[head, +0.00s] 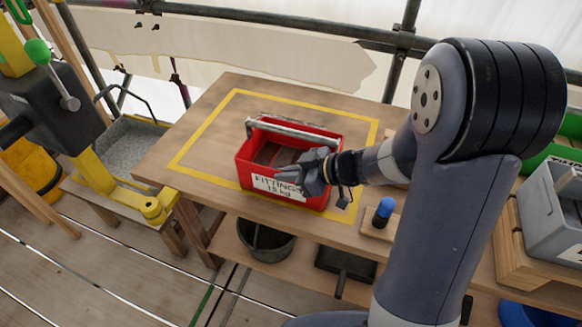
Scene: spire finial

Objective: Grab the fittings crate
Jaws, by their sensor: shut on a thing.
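The fittings crate (252,160) is a red open box with a grey bar handle (290,131) across its top. A white label (277,189) on its front reads "FITTINGS 18 kg". It appears upright on the wooden table (213,90), within a yellow outline; I cannot tell whether its base touches the wood. My gripper (290,174) comes in from the right and is shut on the crate at its front upper edge, over the label's top. The fingers and wrist hide part of the front wall, so the exact contact is unclear.
A bucket (266,240) and a dark pan (345,262) sit on the lower shelf. A grey bin (552,217) is at the right. A yellow-framed machine (95,165) stands left. Scaffold rails run behind.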

